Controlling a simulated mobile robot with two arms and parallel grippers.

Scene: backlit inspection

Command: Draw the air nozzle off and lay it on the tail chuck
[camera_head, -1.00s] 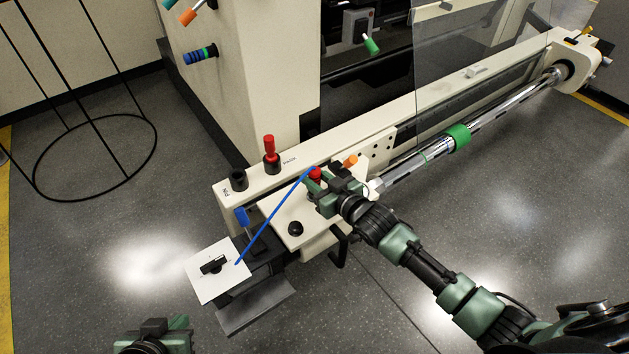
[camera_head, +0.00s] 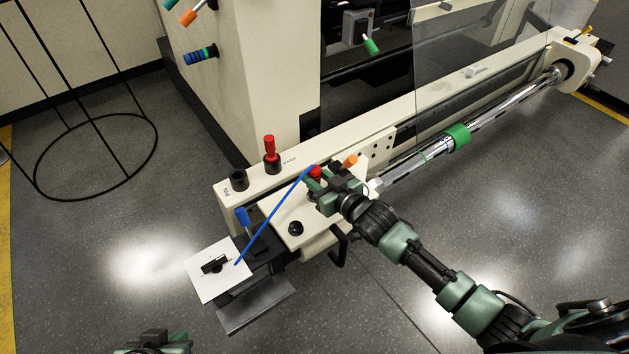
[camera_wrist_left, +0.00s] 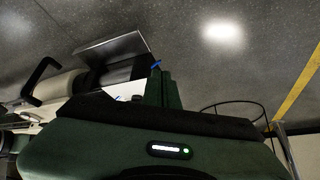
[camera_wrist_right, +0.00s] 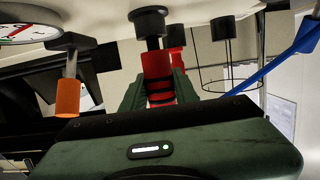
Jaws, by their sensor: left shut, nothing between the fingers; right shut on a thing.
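My right gripper (camera_head: 317,178) is shut on a red handle (camera_head: 315,172), taken to be the air nozzle. In the right wrist view the fingers (camera_wrist_right: 160,92) grip this red, black-ringed handle (camera_wrist_right: 157,68). It is in line with a black round socket (camera_wrist_right: 148,20), and a thin stem shows between them.
A chrome bar (camera_head: 500,113) with a green sleeve (camera_head: 458,137) runs along the cream bed. Another red handle (camera_head: 270,147), a black socket (camera_head: 238,180), an orange knob (camera_head: 350,161) and a blue lever (camera_head: 242,217) stand near my right gripper. A clear guard (camera_head: 470,60) hangs behind the bar.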

